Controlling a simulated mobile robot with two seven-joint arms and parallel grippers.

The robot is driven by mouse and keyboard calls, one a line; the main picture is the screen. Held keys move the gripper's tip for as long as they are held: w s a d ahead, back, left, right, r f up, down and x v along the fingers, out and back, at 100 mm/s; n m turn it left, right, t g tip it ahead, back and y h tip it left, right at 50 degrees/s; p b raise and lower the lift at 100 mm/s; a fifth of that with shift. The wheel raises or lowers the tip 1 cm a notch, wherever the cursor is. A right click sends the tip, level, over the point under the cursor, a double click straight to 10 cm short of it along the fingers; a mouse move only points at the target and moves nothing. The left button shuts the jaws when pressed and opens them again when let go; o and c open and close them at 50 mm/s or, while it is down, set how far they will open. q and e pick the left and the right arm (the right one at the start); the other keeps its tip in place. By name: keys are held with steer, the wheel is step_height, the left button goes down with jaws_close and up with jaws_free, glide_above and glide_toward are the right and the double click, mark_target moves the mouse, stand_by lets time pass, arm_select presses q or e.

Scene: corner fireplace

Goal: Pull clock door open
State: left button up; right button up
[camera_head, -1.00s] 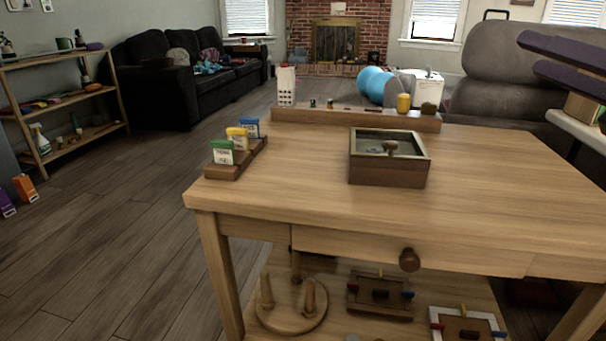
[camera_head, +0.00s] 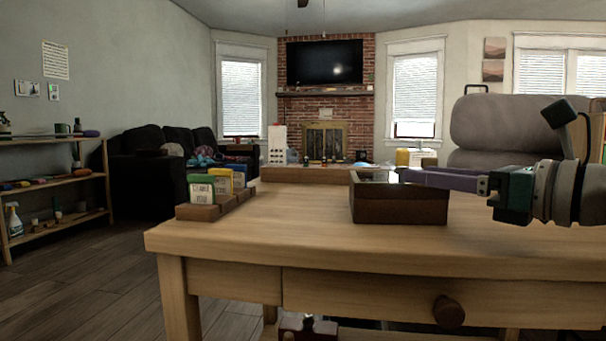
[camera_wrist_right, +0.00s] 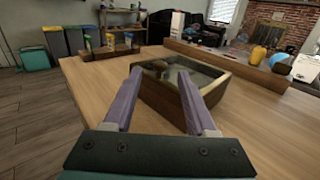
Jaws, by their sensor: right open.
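A dark wooden box (camera_head: 400,204) with a glass top sits on the wooden table. It is the likeliest match for the task's clock, but I see no clock face. In the right wrist view the box (camera_wrist_right: 163,106) lies ahead, between and beyond the purple fingers, with a small brown knob (camera_wrist_right: 157,65) on the glass. My right gripper (camera_head: 408,176) comes in from the right at the height of the box's top edge. Its fingers (camera_wrist_right: 160,76) are spread and hold nothing. Whether they touch the box cannot be told. My left gripper is not in view.
The table (camera_head: 290,235) has a drawer with a round knob (camera_head: 448,311). A card rack (camera_head: 215,205) stands left of the box. A long wooden strip (camera_head: 310,174) runs along the back edge. The tabletop between rack and box is clear.

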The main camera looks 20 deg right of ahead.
steer(key=shift+x, duration=2.6)
steer(key=shift+s, duration=0.1)
steer(key=shift+c, duration=0.4)
jaws_close()
